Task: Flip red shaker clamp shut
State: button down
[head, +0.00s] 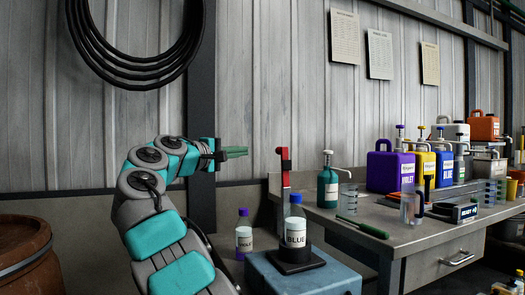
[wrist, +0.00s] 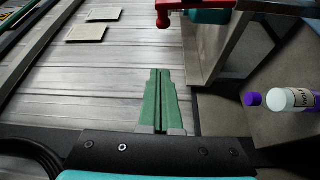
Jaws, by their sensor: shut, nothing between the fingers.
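The clamp's lower end and mounting are unclear.
A blue box (head: 300,279) in front carries a bottle labelled BLUE (head: 295,225) in a black holder. A purple-capped bottle (head: 243,236) stands beside it. The bench (head: 330,218) holds a teal pump bottle (head: 327,187), beakers, a screwdriver and several jugs. A barrel (head: 22,250) is at left.

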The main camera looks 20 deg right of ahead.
aim_at(283, 167)
jog(key=shift+w, duration=0.35)
jog(key=p+x, duration=0.2)
jog(key=x, duration=0.8)
jog(key=s+b, duration=0.4)
jog(key=shift+d+f, duration=0.1)
jog(key=shift+d, duration=0.1)
